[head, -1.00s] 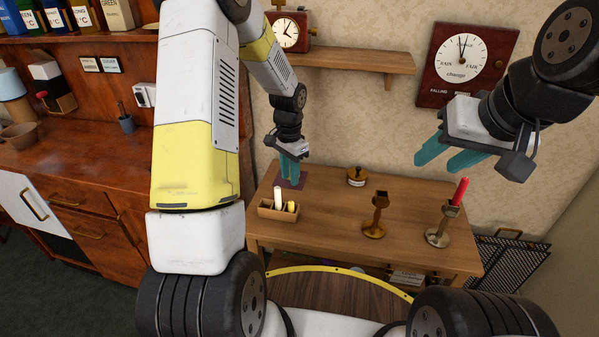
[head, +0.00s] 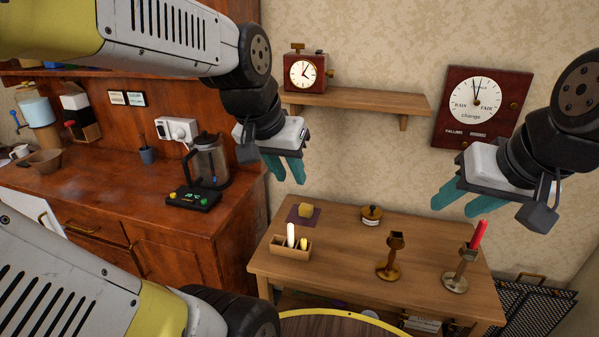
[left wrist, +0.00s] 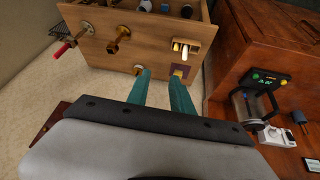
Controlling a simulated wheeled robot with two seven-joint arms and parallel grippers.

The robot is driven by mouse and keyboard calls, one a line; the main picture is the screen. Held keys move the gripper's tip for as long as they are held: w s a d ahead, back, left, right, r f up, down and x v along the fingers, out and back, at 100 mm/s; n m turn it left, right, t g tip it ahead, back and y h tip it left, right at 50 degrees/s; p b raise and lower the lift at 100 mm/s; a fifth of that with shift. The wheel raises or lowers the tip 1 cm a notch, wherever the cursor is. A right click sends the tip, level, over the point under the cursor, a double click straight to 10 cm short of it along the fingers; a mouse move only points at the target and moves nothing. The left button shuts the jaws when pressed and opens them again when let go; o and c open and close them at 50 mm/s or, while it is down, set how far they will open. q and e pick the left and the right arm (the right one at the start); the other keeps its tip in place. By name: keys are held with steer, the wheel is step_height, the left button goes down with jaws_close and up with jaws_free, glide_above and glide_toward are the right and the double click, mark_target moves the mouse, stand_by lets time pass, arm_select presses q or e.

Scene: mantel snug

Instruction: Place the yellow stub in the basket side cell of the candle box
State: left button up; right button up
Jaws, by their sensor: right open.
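The wooden candle box (head: 284,254) stands on the table's left part. A white candle (head: 291,234) stands in it, and a short yellow stub (head: 304,243) sits in its right-end cell. The box also shows in the left wrist view (left wrist: 190,41). A yellow block (head: 305,210) rests on a dark purple mat (head: 294,218) behind the box. My left gripper (head: 285,180) is open and empty, raised above and behind the mat; its parted fingers show in the left wrist view (left wrist: 160,78). My right gripper (head: 454,208) is open and empty, above the table's right part.
A wall shelf (head: 355,100) is close behind my left gripper. A coffee maker (head: 208,160) stands on the left counter.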

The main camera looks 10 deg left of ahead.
arm_select(q)
steer(key=shift+n+t+h, duration=0.3)
steer(key=shift+n+t, duration=0.2)
steer(key=s, duration=0.2)
steer(key=s+r, duration=0.1)
steer(key=s, duration=0.1)
steer(key=shift+s+d, duration=0.1)
steer(key=shift+d, duration=0.25)
